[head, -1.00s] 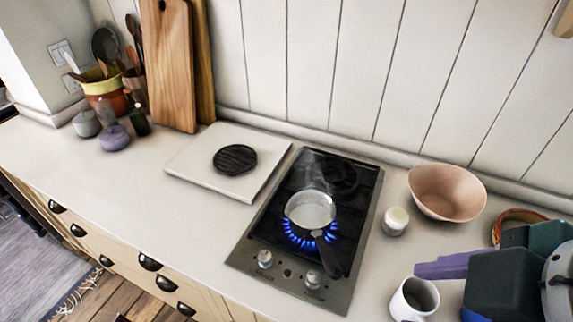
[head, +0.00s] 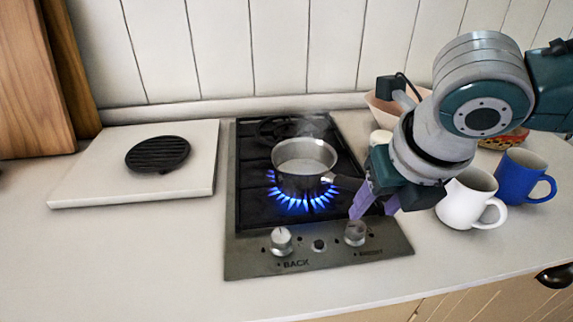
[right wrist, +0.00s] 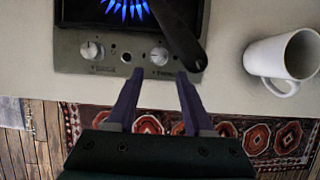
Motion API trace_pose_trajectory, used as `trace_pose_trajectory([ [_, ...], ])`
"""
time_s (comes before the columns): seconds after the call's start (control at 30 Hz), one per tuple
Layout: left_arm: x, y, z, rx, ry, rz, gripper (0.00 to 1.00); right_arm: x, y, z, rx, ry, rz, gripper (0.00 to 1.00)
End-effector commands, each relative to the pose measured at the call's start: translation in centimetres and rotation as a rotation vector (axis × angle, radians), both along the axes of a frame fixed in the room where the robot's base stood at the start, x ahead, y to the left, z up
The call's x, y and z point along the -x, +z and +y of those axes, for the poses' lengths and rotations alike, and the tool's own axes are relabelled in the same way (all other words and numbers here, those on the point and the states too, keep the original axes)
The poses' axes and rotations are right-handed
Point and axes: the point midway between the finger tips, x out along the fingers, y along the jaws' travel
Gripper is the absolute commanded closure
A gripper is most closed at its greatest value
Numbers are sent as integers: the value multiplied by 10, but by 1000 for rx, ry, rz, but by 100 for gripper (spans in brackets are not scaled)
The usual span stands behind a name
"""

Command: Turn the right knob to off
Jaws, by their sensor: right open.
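The right knob (head: 355,233) is a round metal knob on the front panel of the hob (head: 245,255). It also shows in the right wrist view (right wrist: 160,56), just beyond the fingertips. The left knob (head: 281,241) is marked BACK. A blue flame (head: 290,202) burns under a small metal saucepan (head: 303,160). My left gripper is not in view.
The pan's dark handle (right wrist: 180,35) reaches close to the right knob. A white mug (head: 467,195) and a blue mug (head: 521,178) stand to the right. A white board (head: 90,180) with a black trivet (head: 157,154) lies left. The counter in front is clear.

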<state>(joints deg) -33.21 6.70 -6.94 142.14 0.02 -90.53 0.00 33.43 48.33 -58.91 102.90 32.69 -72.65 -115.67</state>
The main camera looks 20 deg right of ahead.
Motion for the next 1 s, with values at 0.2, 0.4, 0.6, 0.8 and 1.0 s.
trace_pose_trajectory([
  [0.2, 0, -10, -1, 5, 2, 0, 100, -15, -40, -3, -2, -3, 3, 48],
  [0.4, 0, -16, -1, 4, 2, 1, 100, -25, -64, -5, -1, -2, 1, 48],
  [0.6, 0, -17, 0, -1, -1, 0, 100, -28, -71, -6, -1, -1, 0, 48],
  [0.8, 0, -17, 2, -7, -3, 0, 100, -28, -71, -6, -1, -1, 0, 48],
  [1.0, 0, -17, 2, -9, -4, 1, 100, -28, -71, -6, -1, -1, 0, 67],
])
